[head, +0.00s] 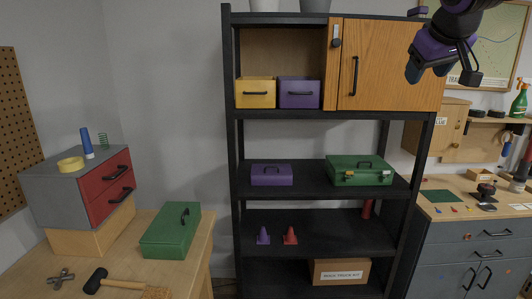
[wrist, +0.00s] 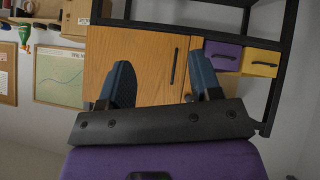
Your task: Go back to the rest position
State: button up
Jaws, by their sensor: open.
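My gripper (head: 428,70) is at the top right of the head view, in front of the right end of the shelf's wooden cabinet. In the wrist view my gripper (wrist: 160,82) shows two dark blue fingers spread well apart with nothing between them. The wooden cabinet door (wrist: 145,60) with its dark handle is behind the fingers, and the gripper appears apart from it. The same cabinet door (head: 375,85) looks closed in the head view, next to an open compartment holding a yellow bin (head: 255,93) and a purple bin (head: 299,93).
A black shelf rack (head: 330,116) holds a purple box (head: 271,175), a green toolbox (head: 360,171), small cones and a cardboard box (head: 341,272). A wooden workbench (head: 205,240) with a green box (head: 171,232) stands left. A grey cabinet (head: 480,258) with cluttered top stands right.

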jog(key=s+a+f+m+g+y, duration=0.1)
jog(key=s+f, duration=0.7)
jog(key=s, duration=0.5)
jog(key=s+a+f+m+g, duration=0.1)
jog(key=s+a+f+g, duration=0.1)
jog(key=s+f, duration=0.7)
jog(key=s, duration=0.4)
jog(key=shift+s+y, duration=0.3)
jog(key=shift+y, duration=0.1)
jog(key=shift+c, duration=0.4)
